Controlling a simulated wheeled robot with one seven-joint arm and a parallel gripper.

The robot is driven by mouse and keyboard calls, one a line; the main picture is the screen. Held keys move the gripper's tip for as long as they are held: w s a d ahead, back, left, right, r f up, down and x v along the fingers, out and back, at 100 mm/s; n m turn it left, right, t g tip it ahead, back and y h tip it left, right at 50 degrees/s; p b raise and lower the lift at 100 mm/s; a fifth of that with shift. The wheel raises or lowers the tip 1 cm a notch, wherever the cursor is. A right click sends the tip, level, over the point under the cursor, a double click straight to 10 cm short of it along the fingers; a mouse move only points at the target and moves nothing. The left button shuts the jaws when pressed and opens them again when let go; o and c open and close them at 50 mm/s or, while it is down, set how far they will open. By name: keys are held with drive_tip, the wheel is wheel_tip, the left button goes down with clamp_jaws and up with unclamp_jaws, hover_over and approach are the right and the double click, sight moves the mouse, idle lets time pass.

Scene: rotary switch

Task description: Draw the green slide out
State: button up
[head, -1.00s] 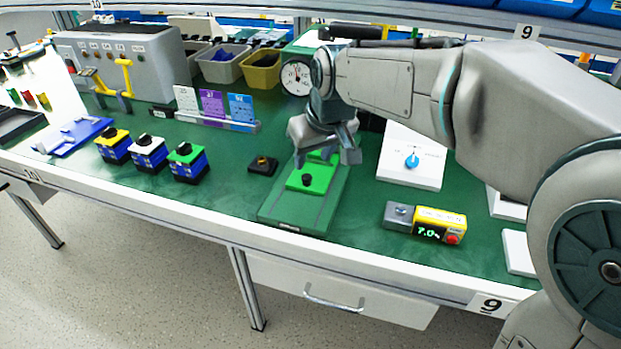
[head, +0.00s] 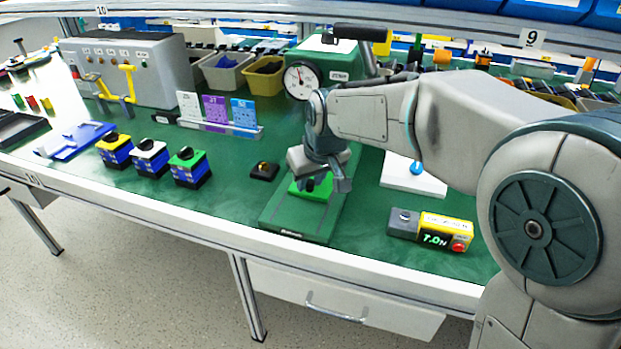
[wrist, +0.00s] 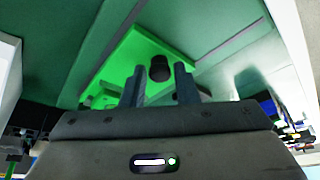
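The bright green slide (head: 313,194) lies on a darker green base (head: 290,219) on the bench, in the middle of the head view. A black knob (head: 309,184) stands on the slide. In the wrist view the slide (wrist: 135,58) fills the upper middle, and its knob (wrist: 160,69) shows between the two fingertips. My gripper (head: 326,176) is over the slide, pointing down, and hides its far part in the head view. The fingers (wrist: 160,75) are apart, one on each side of the knob in the picture. No contact with the knob is visible.
A black block (head: 263,171) sits left of the base. A yellow and grey timer box (head: 432,229) and a white panel with a blue knob (head: 412,182) are to the right. A round dial gauge (head: 301,80) stands behind.

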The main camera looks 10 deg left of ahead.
clamp_jaws()
drive_tip(key=s, duration=0.4)
drive_tip(key=s+b, duration=0.1)
drive_tip(key=s, duration=0.3)
drive_tip(key=s+a, duration=0.1)
drive_tip(key=s, duration=0.3)
drive_tip(key=shift+s+b, duration=0.3)
drive_tip(key=shift+s, duration=0.1)
drive_tip(key=shift+o, duration=2.4)
unclamp_jaws()
drive_tip(key=shift+s+a, duration=0.1)
drive_tip(key=shift+s, duration=0.1)
drive_tip(key=shift+w, duration=0.1)
drive_tip(key=shift+r, duration=0.1)
drive_tip(key=p+v, duration=0.3)
drive_tip(key=v, duration=1)
drive_tip(key=shift+d+r, duration=0.25)
